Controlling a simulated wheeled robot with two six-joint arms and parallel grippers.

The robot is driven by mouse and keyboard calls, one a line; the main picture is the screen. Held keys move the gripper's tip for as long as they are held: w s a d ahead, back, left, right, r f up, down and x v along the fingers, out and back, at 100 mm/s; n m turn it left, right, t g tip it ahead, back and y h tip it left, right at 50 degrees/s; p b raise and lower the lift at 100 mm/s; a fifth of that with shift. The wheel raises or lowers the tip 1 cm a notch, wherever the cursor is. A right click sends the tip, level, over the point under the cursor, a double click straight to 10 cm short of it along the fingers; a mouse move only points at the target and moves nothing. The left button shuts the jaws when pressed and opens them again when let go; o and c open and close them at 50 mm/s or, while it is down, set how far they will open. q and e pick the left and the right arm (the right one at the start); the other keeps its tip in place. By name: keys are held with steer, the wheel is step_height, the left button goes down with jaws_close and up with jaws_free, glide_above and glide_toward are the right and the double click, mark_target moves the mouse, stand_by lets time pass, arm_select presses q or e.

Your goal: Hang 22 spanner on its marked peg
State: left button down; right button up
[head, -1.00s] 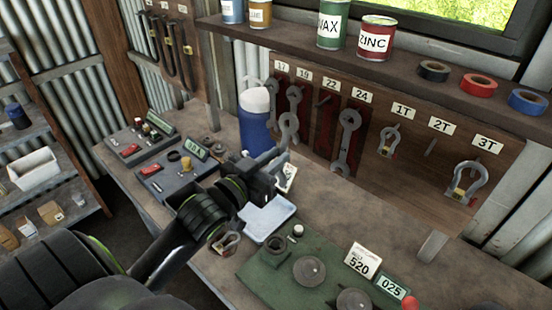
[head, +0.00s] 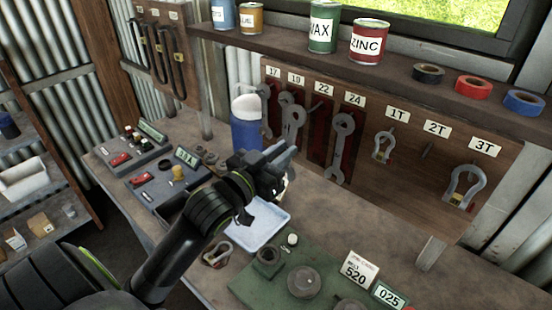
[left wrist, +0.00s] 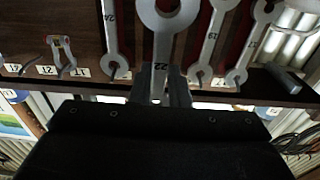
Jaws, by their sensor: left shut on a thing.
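My left gripper (head: 284,158) is shut on the 22 spanner (left wrist: 162,45), in front of the tool board (head: 385,185). In the left wrist view the grey spanner, marked 22, stands out of the jaws between the 24 spanner (left wrist: 110,35) and the 19 spanner (left wrist: 210,45). In the head view it is hard to separate from the hung spanners behind it. The place under the 22 label (head: 323,88) shows a bare red outline (head: 318,130). I cannot tell whether the held spanner touches the board. My right gripper is not in view.
The 24 spanner also hangs at right in the head view (head: 341,150), with shackles (head: 384,147) farther right. A blue bottle (head: 246,130) stands close behind the gripper. A pale tray (head: 262,224) lies below. A shelf with cans (head: 366,42) overhangs the board.

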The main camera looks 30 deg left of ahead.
arm_select(q)
steer(key=w+f+b, duration=0.1)
steer(key=w+b, duration=0.1)
steer(key=w, duration=0.4)
steer(key=shift+d+f, duration=0.15)
steer(key=shift+d, duration=0.3)
steer(key=shift+f, duration=0.1)
stand_by(0.3)
stand_by(0.4)
steer(key=c, duration=1.3)
jaws_free()
